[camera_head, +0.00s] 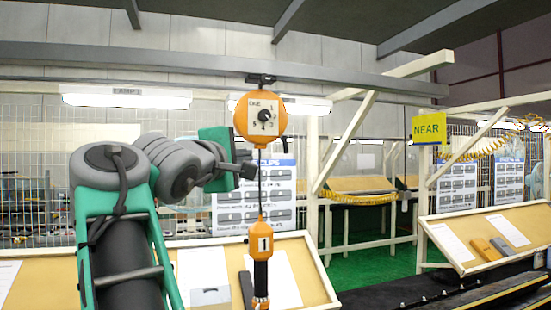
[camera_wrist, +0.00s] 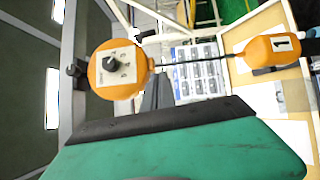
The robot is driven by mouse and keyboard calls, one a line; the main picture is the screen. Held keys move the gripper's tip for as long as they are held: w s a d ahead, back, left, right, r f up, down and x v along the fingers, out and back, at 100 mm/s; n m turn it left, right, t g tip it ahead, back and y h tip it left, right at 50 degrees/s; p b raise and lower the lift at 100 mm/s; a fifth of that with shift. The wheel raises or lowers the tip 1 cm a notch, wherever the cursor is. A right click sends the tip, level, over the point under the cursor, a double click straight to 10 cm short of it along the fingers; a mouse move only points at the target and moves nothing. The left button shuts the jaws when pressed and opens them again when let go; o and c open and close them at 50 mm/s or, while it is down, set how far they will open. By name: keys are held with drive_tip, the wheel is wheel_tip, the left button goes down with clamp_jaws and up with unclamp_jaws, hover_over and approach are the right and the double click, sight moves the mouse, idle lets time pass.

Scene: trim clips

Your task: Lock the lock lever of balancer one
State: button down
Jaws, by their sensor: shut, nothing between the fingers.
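Balancer one (camera_head: 260,135) is a round orange body hanging from the overhead rail. A black knob (camera_head: 264,115) on a white plate with small marks sits on its face; I cannot tell for sure whether this is the lock lever. A thin cable runs down to an orange piece marked 1 (camera_head: 261,238). My gripper (camera_head: 248,165) is shut and empty, just below the balancer and close beside the cable. The wrist view shows the balancer (camera_wrist: 118,84), its knob (camera_wrist: 112,63), the piece marked 1 (camera_wrist: 265,50) and my grey fingers (camera_wrist: 156,92), apart from the balancer.
The overhead rail (camera_head: 180,60) crosses above. A sloped board (camera_head: 310,275) with papers stands behind the hanging tool. A yellow NEAR sign (camera_head: 429,127) and a second sloped board (camera_head: 520,225) are at the right. White posts and a wire grid stand behind.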

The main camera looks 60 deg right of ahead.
sight(285, 146)
drive_tip(key=shift+s+r, duration=0.15)
drive_tip(key=shift+s, duration=0.1)
drive_tip(key=shift+d, duration=0.1)
drive_tip(key=s+d+p, duration=0.2)
drive_tip(key=d, duration=0.7)
drive_tip(key=shift+s+r, duration=0.15)
drive_tip(key=shift+r, duration=0.2)
drive_tip(key=shift+f, duration=0.1)
drive_tip(key=shift+s+n, duration=0.1)
drive_tip(key=shift+n, duration=0.2)
